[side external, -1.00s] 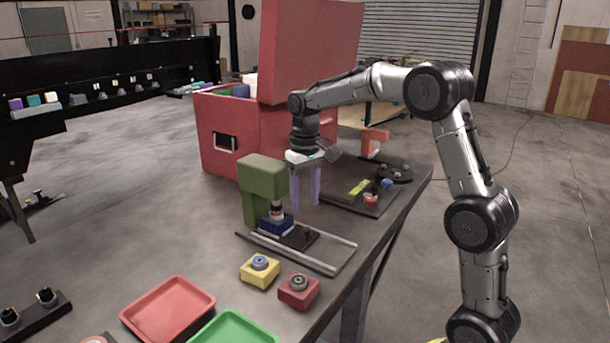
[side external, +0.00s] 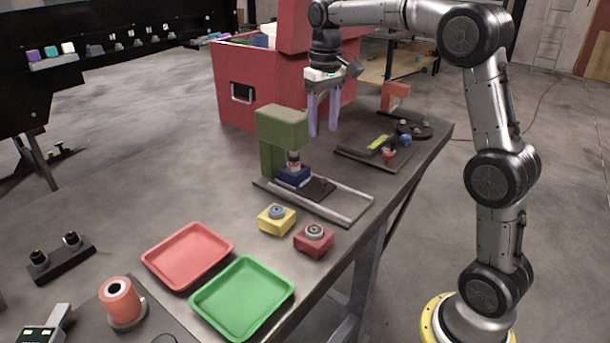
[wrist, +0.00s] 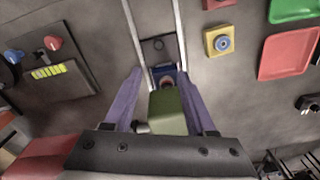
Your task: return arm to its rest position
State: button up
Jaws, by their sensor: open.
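My gripper (side external: 323,115) is open and empty, with its two purple fingers pointing down. In the side external view it hangs above the table, behind and to the right of the green detector housing (side external: 283,122). In the wrist view the green housing (wrist: 167,112) shows between the fingers, lower down. A blue block (side external: 292,177) with a small cylinder on it sits under the housing, on the slide rails (side external: 345,207). The gripper touches none of these as far as I can see.
A yellow button box (side external: 277,221) and a red button box (side external: 314,241) stand in front. A red tray (side external: 188,256) and a green tray (side external: 243,297) lie front left. A large red box (side external: 262,84) stands behind. A panel with knobs (side external: 370,148) lies at right.

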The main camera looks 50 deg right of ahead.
jog(key=s+a+r+n+t, duration=0.1)
jog(key=s+a+r+t, duration=0.1)
jog(key=s+a+r, duration=0.35)
jog(key=s+a+r+n+t, duration=0.1)
jog(key=s+a+r, duration=0.15)
jog(key=s, duration=0.55)
jog(key=s+a+f+n+t, duration=0.1)
jog(key=s+a+f+t, duration=0.1)
jog(key=s+f, duration=0.9)
jog(key=shift+s+a+f+n+t, duration=0.35)
jog(key=shift+a+f, duration=0.3)
jog(key=shift+a, duration=0.25)
